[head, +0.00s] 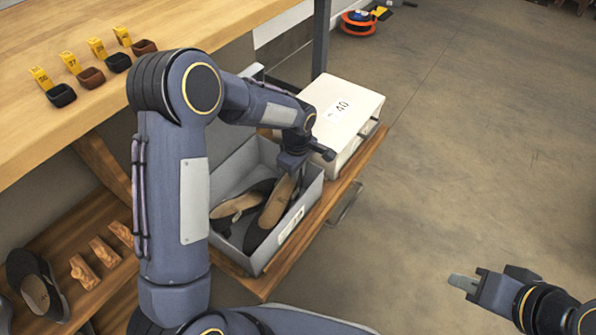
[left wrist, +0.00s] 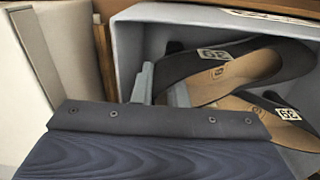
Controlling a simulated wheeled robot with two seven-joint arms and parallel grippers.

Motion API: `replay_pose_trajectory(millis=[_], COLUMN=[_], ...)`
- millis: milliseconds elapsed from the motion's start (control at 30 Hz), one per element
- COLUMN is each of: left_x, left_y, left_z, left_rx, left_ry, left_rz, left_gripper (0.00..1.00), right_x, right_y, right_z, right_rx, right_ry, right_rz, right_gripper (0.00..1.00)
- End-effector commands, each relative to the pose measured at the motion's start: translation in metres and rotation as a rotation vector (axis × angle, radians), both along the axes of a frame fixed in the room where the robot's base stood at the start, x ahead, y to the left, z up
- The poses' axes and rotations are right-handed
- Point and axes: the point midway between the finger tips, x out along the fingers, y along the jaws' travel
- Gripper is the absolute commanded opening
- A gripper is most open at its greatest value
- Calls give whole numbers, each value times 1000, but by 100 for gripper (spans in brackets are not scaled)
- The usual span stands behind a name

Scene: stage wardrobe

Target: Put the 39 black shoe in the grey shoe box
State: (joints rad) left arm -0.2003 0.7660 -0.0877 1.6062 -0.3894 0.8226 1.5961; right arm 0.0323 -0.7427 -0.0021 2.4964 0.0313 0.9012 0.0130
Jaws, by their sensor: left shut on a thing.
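The grey shoe box (head: 224,186) stands open on a low wooden shelf, and its wall shows in the left wrist view (left wrist: 120,42). Two black shoes with tan insoles lie in it. My left gripper (head: 292,168) reaches into the box and is shut on the right-hand black shoe (head: 271,212), which leans along the box's right wall. In the left wrist view this shoe (left wrist: 240,104) is partly hidden behind the gripper.
A closed white box (head: 340,107) marked 40 stands behind the grey box. A wooden bench (head: 110,28) with small samples and yellow tags is at the upper left. Another black shoe (head: 36,286) and wooden blocks (head: 84,272) lie on the lower left shelf.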

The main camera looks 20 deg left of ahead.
Motion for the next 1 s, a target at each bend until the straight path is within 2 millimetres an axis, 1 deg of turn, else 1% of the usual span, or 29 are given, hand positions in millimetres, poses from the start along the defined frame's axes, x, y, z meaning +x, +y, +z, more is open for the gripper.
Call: replay_pose_trajectory(millis=[567, 1000], left_x=[0, 0], left_y=[-1, -1], left_z=[0, -5], left_rx=[0, 0], left_ry=[0, 0], left_rz=[0, 0], left_gripper=[0, 0], right_x=[0, 0], right_y=[0, 0], right_z=[0, -3], right_rx=[0, 0], right_ry=[0, 0], right_rz=[0, 0], right_gripper=[20, 20])
